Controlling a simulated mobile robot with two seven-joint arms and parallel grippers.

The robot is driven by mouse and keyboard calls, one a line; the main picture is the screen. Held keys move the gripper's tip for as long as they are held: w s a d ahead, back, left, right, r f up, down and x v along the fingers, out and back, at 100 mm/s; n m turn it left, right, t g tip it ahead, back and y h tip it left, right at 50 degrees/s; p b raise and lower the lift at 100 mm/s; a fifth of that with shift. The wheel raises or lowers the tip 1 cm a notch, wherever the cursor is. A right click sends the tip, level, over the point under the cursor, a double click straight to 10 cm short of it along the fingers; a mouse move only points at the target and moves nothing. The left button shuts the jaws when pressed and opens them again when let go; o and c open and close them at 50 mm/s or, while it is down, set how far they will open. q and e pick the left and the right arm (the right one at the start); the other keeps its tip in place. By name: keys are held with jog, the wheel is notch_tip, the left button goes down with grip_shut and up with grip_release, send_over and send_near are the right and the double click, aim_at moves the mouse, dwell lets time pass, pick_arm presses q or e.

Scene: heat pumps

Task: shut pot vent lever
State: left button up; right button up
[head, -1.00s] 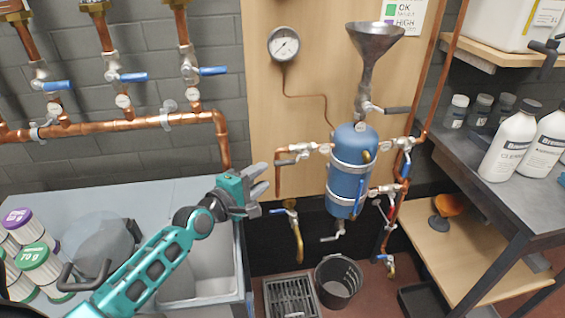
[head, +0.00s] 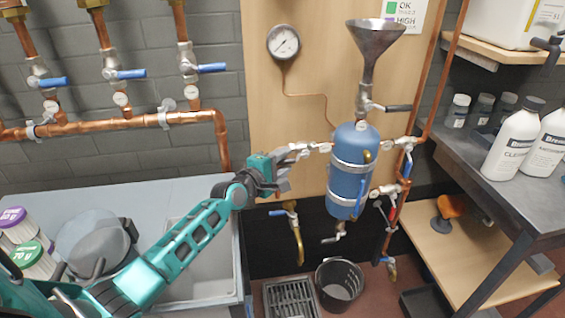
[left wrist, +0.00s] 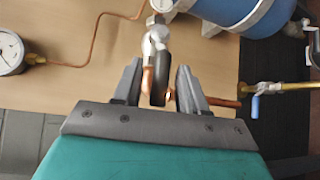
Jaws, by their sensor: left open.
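The blue pot (head: 352,160) with steel bands hangs on the wooden panel under a metal funnel. A small lever valve sits on the copper branch at its upper left; no label shows whether this is the vent. My left gripper (head: 286,163) is at that valve and hides most of it in the head view. In the left wrist view, my left gripper (left wrist: 158,72) is open. The valve's dark lever handle (left wrist: 159,86) stands between the two fingers, with a gap to the right finger; contact on the left is unclear. My right gripper is not in view.
A pressure gauge (head: 283,42) is above on the panel. A black-handled valve (head: 385,107) sits under the funnel (head: 374,45). A yellow drain pipe (head: 296,235) hangs below my gripper. A sink is at lower left, and a bench with bottles (head: 515,140) is at right.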

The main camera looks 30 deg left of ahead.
pick_arm(q)
grip_shut()
dwell(0.3)
dwell(0.3)
